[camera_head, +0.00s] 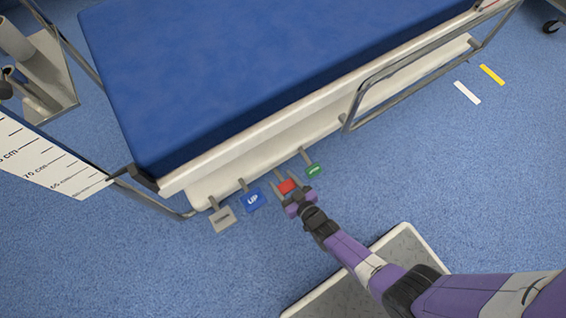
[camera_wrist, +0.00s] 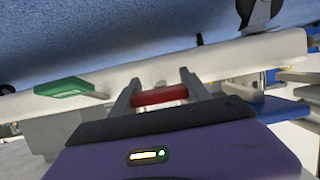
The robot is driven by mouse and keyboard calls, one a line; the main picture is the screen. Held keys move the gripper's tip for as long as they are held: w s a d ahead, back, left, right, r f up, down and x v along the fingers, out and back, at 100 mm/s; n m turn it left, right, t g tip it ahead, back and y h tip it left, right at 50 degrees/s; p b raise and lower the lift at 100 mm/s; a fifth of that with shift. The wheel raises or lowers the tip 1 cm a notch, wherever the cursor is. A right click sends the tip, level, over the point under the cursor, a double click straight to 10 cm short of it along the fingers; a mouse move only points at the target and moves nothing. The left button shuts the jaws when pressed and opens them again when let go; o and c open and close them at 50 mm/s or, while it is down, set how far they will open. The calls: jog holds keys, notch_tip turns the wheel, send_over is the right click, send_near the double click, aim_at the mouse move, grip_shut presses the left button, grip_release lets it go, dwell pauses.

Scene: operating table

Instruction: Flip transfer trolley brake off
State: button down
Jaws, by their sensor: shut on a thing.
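The transfer trolley (camera_head: 250,80) has a blue mattress and a cream base. A row of pedals sticks out from its near lower edge: a grey one (camera_head: 222,219), a blue one marked UP (camera_head: 252,200), a red one (camera_head: 288,186) and a green one (camera_head: 314,170). My gripper (camera_head: 290,190) is at the red pedal. In the wrist view, my gripper's fingers (camera_wrist: 160,92) stand on both sides of the red pedal (camera_wrist: 158,96) and are shut on it. The green pedal (camera_wrist: 66,87) is beside it, apart from the fingers. The red pedal's lettering cannot be read.
A grey side rail (camera_head: 400,85) hangs along the trolley's near side. A white measuring board (camera_head: 50,160) is at the left. A pale speckled platform (camera_head: 405,245) lies under my arm. White (camera_head: 467,93) and yellow (camera_head: 492,75) strips mark the floor. Blue floor around the pedals is clear.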

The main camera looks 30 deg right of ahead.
aim_at(291, 190)
jog(key=shift+s+d, duration=0.15)
jog(key=shift+d, duration=0.25)
jog(key=c, duration=0.7)
grip_release()
jog(key=shift+o, duration=0.9)
jog(key=shift+a, duration=0.2)
jog(key=shift+p+v, duration=1.45)
jog(key=shift+v, duration=2.4)
